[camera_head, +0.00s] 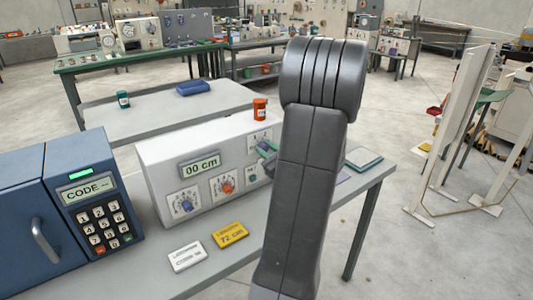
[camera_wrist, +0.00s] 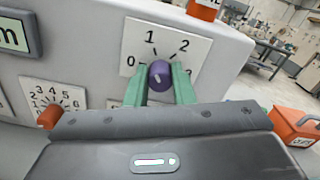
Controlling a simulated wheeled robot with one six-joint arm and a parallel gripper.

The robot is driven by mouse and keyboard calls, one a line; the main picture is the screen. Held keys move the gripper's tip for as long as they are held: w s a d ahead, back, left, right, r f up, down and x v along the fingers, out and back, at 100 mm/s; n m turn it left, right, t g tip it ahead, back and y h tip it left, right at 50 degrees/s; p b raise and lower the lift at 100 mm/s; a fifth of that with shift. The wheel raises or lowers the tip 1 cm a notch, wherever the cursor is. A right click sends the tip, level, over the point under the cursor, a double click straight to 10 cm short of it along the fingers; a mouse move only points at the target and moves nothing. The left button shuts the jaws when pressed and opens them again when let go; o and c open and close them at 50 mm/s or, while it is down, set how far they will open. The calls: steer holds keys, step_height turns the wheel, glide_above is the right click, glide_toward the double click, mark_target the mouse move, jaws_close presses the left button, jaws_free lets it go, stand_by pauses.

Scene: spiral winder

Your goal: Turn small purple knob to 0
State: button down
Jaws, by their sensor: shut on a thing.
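The small purple knob (camera_wrist: 160,74) sits on a white dial plate (camera_wrist: 140,34) with the numbers 0, 1, 2 and 3 around it. A pale mark shows on the knob's face, but I cannot tell for sure which number it points to. My gripper (camera_wrist: 161,80) has its two green fingers on either side of the knob, shut on it. The knob is on the front of the white winder box (camera_head: 160,150). In the head view, my arm hides most of the gripper and the knob.
The box has a display (camera_head: 200,163) reading 00 cm, a blue knob (camera_head: 185,205) and an orange knob (camera_head: 226,187). An orange jar (camera_head: 260,108) stands on top. A yellow card (camera_head: 229,235) and a white card (camera_head: 187,256) lie in front. A blue keypad box (camera_head: 95,190) stands left.

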steer(key=n+b, duration=1.1)
steer(key=b, duration=0.8)
steer(key=shift+f, duration=0.15)
steer(key=c, duration=1.2)
jaws_free()
steer(key=shift+c, duration=0.2)
steer(key=v, duration=1.3)
steer(key=shift+s+d, duration=0.2)
steer(key=shift+s, duration=0.2)
